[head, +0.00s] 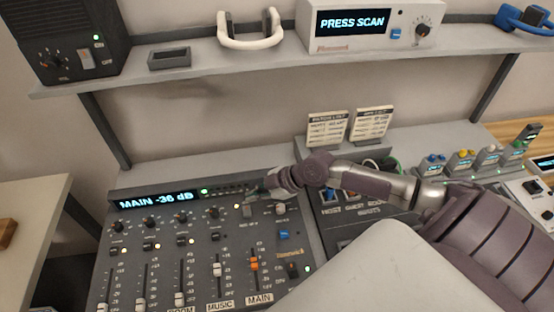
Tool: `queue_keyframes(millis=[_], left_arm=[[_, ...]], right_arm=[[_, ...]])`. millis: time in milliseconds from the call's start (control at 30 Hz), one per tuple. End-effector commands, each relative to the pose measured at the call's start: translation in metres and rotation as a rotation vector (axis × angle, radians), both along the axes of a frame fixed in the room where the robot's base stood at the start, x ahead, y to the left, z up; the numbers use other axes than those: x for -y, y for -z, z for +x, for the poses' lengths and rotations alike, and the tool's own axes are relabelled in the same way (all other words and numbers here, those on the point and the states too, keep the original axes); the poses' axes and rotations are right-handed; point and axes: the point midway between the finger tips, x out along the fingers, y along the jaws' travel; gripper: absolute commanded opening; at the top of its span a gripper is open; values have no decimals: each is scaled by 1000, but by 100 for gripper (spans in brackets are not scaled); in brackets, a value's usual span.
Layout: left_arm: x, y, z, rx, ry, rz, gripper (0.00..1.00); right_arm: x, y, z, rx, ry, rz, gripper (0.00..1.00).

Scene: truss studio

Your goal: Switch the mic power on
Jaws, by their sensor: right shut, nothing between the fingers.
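The dark mixing console (140,230) stands on the desk at the lower left, its display (155,199) reading "MAIN -36 dB". In its upper right part are a small light switch (247,211) and another small light control (281,209). Their labels are too small to read, so I cannot tell which is the mic power or how it is set. My right gripper (262,190) is shut and empty, its tip over the console's upper right part, just above these controls. I cannot tell whether it touches anything. My left gripper is out of view.
A shelf above holds a black speaker box (75,35), a small grey tray (169,57), white headphones (250,40) and a "PRESS SCAN" unit (370,32). Two cards (327,128) stand behind my right arm. A fader labelled MAIN (254,265) and other faders fill the console's front.

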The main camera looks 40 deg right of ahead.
Motion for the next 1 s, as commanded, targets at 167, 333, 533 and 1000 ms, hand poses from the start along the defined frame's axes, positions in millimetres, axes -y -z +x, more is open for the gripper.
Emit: queue_keyframes(millis=[167, 333, 533, 1000], left_arm=[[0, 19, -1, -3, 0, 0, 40], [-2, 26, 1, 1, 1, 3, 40], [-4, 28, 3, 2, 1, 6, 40], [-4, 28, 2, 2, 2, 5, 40]], right_arm=[[22, -17, -14, -4, -5, -6, 0], [40, -37, -24, -6, -3, -4, 0], [50, -51, -29, -3, -3, -2, 0], [51, -55, -29, -3, -3, 0, 0]])
